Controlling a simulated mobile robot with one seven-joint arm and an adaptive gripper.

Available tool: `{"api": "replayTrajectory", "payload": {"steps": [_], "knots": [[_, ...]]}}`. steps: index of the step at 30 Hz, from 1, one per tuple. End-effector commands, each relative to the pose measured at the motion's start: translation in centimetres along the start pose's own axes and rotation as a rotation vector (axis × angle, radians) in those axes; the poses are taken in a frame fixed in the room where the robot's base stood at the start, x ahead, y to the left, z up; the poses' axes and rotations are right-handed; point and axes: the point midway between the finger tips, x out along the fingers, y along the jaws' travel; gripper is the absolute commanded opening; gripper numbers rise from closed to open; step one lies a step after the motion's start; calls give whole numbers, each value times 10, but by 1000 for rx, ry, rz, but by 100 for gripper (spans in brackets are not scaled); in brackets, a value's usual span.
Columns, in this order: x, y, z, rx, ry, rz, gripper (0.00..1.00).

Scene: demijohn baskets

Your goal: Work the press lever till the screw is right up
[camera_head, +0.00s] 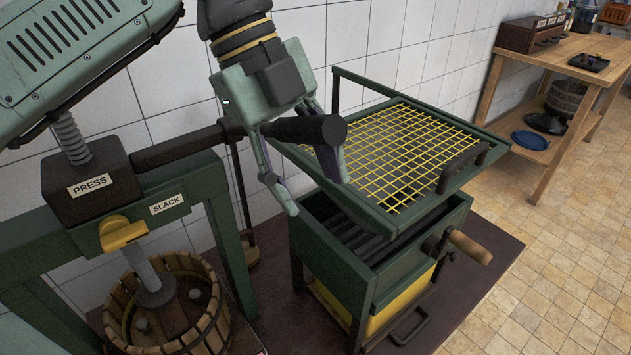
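The press stands at the left, with a dark head block (92,183) labelled PRESS and a yellow pawl (123,232) beside a SLACK label. A metal screw shows above the block and runs down (143,267) to a foot in the slatted wooden basket (190,338). The dark press lever (180,148) sticks out rightward from the block and ends in a thick black grip. My gripper (315,192) points down at that grip, its fingers spread wide to either side of it. The gripper looks open; whether a finger touches the grip I cannot tell.
A green crusher (333,252) with a yellow-grid hopper (400,150) and a wooden crank handle (469,247) stands close right of my gripper. A tiled wall (385,45) is behind. A wooden table (560,57) stands far right. Tiled floor (560,290) is clear at lower right.

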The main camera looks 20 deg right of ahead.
Motion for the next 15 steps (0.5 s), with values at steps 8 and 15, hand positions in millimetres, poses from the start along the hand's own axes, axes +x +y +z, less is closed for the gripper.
{"api": "replayTrajectory", "payload": {"steps": [8,15], "knots": [[-20,1,6,-3,-1,0,44],[-38,1,11,-3,-1,-6,44]]}}
